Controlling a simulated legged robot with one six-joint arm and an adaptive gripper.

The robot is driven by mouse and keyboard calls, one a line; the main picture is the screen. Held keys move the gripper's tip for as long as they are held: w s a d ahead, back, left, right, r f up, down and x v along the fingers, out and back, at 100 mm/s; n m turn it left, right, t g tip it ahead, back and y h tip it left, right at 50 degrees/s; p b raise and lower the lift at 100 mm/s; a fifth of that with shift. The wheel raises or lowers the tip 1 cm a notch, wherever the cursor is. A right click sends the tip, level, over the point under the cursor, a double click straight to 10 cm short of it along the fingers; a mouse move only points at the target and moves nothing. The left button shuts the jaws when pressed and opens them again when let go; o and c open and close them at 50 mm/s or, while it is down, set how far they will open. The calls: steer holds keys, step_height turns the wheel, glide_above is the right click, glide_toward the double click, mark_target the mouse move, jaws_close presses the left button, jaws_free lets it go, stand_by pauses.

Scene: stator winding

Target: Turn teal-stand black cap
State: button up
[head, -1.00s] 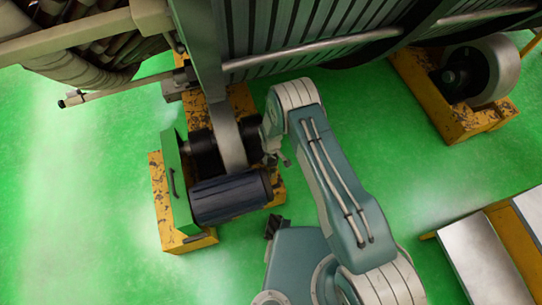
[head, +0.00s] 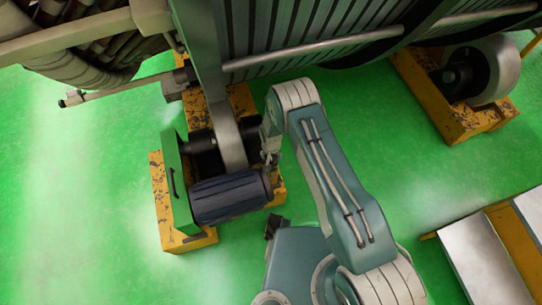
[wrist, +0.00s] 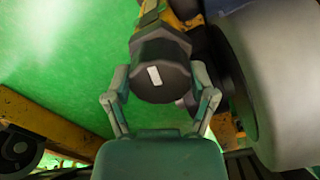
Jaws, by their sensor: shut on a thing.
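In the wrist view, a dark, many-sided black cap (wrist: 172,90) with a pale rectangular mark on its face sits at the end of a short shaft. My gripper (wrist: 161,97) has one finger on each side of the cap and is shut on it. In the head view, my gripper (head: 269,160) is beside the right end of the yellow and green drive stand; the cap cannot be made out clearly there, where my wrist covers it. I cannot tell which part is the teal stand.
A dark ribbed motor (head: 230,197) lies close below my gripper, against an upright green plate (head: 176,185). In the wrist view, a large grey roller (wrist: 270,85) stands close on the right. The large ribbed drum (head: 290,30) hangs above.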

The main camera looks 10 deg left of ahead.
steer(key=shift+m, duration=0.6)
steer(key=shift+a, duration=0.1)
steer(key=o, duration=1)
steer(key=shift+o, duration=0.2)
step_height(320, 180, up, 12)
steer(key=shift+s+f, duration=0.1)
steer(key=shift+f, duration=0.05)
